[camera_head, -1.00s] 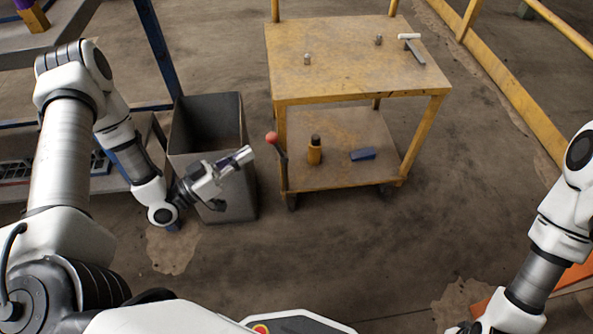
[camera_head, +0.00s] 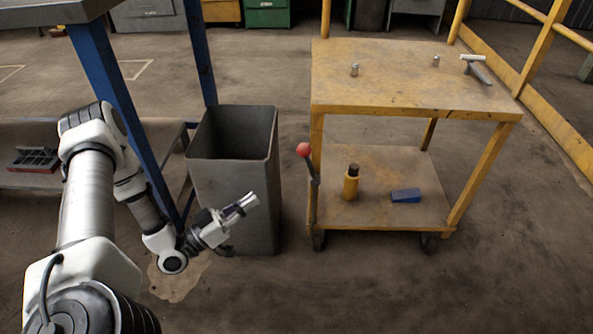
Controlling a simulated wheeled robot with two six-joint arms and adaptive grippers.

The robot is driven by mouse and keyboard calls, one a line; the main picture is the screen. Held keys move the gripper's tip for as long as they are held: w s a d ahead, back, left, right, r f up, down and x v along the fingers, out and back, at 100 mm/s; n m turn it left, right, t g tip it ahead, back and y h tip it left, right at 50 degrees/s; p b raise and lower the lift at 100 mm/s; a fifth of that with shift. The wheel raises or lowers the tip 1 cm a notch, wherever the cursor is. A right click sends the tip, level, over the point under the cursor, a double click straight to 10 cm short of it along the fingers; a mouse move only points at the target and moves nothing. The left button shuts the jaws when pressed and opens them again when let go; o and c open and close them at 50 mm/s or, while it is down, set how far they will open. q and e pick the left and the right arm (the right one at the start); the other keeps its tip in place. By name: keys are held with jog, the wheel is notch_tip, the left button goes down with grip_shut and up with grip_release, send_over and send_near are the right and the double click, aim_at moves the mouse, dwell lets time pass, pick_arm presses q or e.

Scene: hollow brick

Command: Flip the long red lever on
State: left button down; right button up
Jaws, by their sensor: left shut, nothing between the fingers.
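The lever with a red ball knob (camera_head: 304,150) and a dark shaft is at the left front leg of the yellow cart (camera_head: 415,112). It stands up with its knob tilted a little left. My left gripper (camera_head: 250,202) is shut and empty, in front of the grey bin. It is to the left of the lever and lower in the picture, clearly apart from it. My right gripper is out of view.
The tall grey bin (camera_head: 265,180) stands left of the cart. On the cart's lower shelf are a yellow bottle (camera_head: 351,184) and a blue block (camera_head: 405,196). A blue-legged table (camera_head: 115,105) is at left. The floor in front is clear.

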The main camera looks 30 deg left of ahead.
pick_arm(q)
jog(key=b+x, duration=0.5)
jog(key=x, duration=0.8)
jog(key=shift+w+d, duration=0.2)
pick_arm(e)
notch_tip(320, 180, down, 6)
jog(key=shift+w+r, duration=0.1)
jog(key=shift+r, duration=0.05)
pick_arm(q)
jog(key=shift+w+r, duration=0.1)
jog(key=shift+r, duration=0.05)
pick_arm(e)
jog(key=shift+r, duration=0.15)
